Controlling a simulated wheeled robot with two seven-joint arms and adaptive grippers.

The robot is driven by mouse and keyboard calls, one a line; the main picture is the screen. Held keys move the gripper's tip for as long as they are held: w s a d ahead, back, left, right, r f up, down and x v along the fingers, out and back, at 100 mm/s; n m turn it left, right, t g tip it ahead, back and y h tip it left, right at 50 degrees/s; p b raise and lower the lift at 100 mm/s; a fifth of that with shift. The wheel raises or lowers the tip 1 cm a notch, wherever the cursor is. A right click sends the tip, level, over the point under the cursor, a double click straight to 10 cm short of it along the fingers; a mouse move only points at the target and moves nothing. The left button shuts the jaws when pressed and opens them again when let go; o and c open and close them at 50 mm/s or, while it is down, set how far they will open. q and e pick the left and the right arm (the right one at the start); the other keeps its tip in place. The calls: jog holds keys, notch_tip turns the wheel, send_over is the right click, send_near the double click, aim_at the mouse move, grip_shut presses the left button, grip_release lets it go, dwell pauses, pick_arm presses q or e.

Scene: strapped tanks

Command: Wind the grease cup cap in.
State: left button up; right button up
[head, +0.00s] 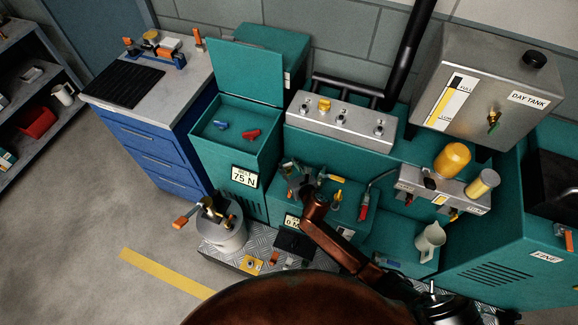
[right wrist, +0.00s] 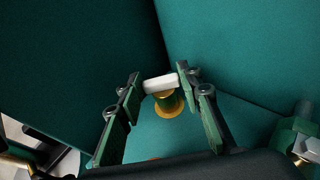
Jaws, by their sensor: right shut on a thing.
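The grease cup (right wrist: 168,103) shows in the right wrist view as a brass and green fitting against teal panels. Its cap (right wrist: 160,83) looks like a pale white bar across the top of it. My right gripper (right wrist: 158,80) has its two green fingers on either side of this pale cap, with the fingertips at its ends. In the head view my right gripper (head: 302,178) is at the front of the teal cabinet, and it hides the cup there. My left gripper is in neither view.
A steel valve block (head: 340,120) stands behind the gripper. A red-handled lever (head: 364,206) and a pale jug (head: 429,242) are to its right. A metal can (head: 222,232) stands at its lower left. An open teal bin (head: 235,150) is at the upper left.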

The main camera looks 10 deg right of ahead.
jog(key=shift+a+m+h+p, duration=0.15)
jog(key=shift+a+m+h, duration=0.05)
jog(key=shift+m+h, duration=0.8)
jog(key=shift+a+m+h+p, duration=0.15)
jog(key=shift+m+h, duration=0.65)
jog(key=shift+h, duration=0.3)
jog(key=shift+a+m+g+h, duration=0.15)
jog(key=shift+m+g+h, duration=0.55)
jog(key=shift+m+h, duration=1.4)
jog(key=shift+h, duration=0.3)
jog(key=o, duration=1.2)
jog(key=shift+c, duration=0.2)
jog(key=shift+v, duration=3.7)
